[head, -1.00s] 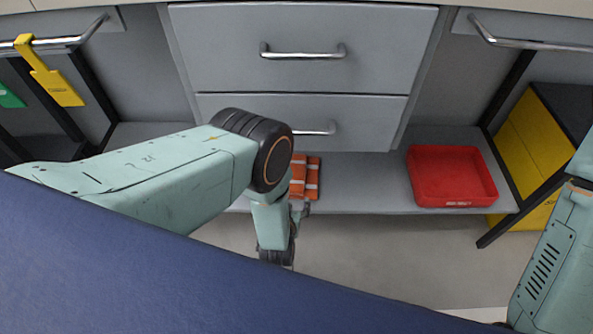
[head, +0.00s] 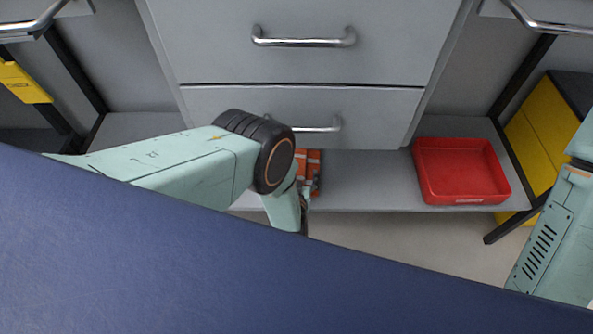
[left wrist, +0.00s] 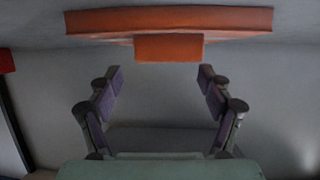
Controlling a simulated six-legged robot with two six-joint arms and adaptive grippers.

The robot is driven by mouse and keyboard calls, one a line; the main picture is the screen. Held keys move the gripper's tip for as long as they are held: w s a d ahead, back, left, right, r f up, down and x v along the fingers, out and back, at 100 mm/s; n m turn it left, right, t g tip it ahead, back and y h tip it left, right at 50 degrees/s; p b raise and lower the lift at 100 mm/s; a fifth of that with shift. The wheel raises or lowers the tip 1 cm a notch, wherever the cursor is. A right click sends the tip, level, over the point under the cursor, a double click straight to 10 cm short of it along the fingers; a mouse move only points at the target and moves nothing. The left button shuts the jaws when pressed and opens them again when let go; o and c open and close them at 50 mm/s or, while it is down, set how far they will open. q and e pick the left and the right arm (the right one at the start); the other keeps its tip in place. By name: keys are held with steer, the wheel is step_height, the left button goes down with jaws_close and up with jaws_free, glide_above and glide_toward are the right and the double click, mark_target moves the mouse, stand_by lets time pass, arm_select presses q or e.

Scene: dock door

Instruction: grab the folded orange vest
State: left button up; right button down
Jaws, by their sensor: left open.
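The folded orange vest (head: 313,168) with pale stripes lies on the low grey shelf below the drawers in the head view, partly hidden behind my left arm. In the left wrist view the vest (left wrist: 168,22) spans the top of the picture, with a smaller orange part (left wrist: 169,48) sticking out from it toward my gripper. My left gripper (left wrist: 160,78) is open, its two fingers apart with nothing between them. The vest is just beyond the fingertips, not between them. In the head view that gripper is mostly hidden behind my arm and the blue surface. My right gripper is not in view.
A red tray (head: 462,172) stands on the shelf (head: 365,185) to the right of the vest, with clear shelf between them. Grey drawers (head: 300,50) with bar handles are above. A yellow box (head: 535,135) stands at the right.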

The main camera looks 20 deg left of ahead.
mark_target(308, 160)
arm_select(q)
steer(key=b+x, duration=0.1)
steer(key=x, duration=0.1)
steer(key=b+x, duration=0.1)
steer(key=shift+w+a+f+b, duration=0.15)
steer(key=shift+a+f+b, duration=0.2)
steer(key=shift+f, duration=0.1)
steer(key=shift+w+a+f, duration=0.15)
steer(key=shift+w+f, duration=0.05)
steer(key=shift+w, duration=0.4)
steer(key=shift+r, duration=0.1)
steer(key=c, duration=1.3)
